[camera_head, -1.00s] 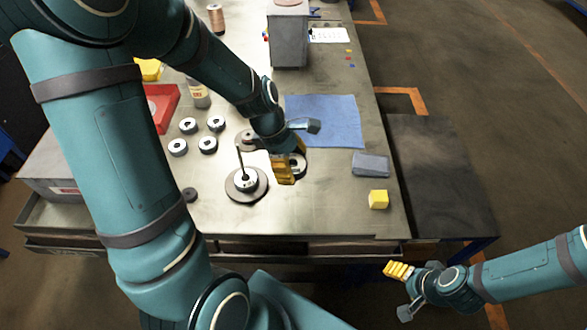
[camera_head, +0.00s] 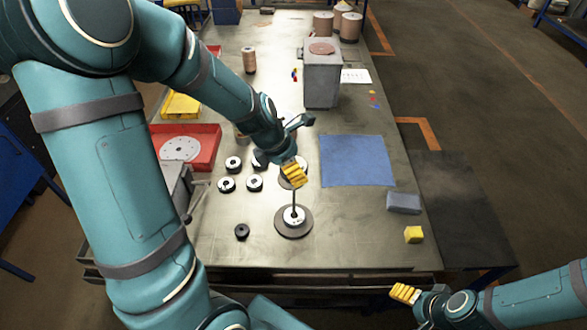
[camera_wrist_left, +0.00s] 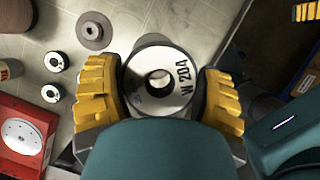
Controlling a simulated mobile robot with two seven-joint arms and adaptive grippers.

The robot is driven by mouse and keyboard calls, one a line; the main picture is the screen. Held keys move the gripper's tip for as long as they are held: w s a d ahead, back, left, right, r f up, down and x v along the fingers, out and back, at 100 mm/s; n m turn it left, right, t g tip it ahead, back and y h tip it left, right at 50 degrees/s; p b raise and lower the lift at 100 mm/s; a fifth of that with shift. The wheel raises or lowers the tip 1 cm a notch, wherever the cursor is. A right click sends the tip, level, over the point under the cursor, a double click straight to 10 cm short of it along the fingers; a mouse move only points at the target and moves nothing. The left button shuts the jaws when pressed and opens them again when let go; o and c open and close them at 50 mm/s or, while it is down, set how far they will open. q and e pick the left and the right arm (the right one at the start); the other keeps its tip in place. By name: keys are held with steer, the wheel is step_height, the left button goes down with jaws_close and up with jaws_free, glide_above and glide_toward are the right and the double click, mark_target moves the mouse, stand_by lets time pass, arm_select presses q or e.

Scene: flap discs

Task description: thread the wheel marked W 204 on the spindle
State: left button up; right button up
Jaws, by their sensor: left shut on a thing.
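The wheel marked W 204 (camera_wrist_left: 160,82) is a white-faced ring with a dark hole, between the yellow fingers of my left gripper (camera_wrist_left: 161,95) in the left wrist view. My left gripper (camera_head: 293,174) is shut on it; in the head view the fingers mostly hide the wheel. The spindle (camera_head: 294,197) is a thin upright post on a round grey base (camera_head: 281,229), with a white ring (camera_head: 294,215) around its foot. The gripper is at the post's top; I cannot tell whether wheel and post touch. My right gripper (camera_head: 405,293) is beyond the table's front edge, its fingers too small to judge.
Several black-and-white wheels (camera_head: 227,184) lie left of the gripper. A grey disc (camera_wrist_left: 92,30) lies near them. A red tray (camera_head: 207,143) holds a disc. A blue mat (camera_head: 356,160), grey block (camera_head: 403,203) and yellow block (camera_head: 414,234) lie right.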

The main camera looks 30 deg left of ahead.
arm_select(q)
steer(key=shift+f+b, duration=0.35)
steer(key=shift+f, duration=0.75)
step_height(320, 180, down, 3)
steer(key=b, duration=0.3)
steer(key=shift+f, duration=0.15)
steer(key=shift+f+b, duration=1.05)
steer(key=shift+f, duration=0.45)
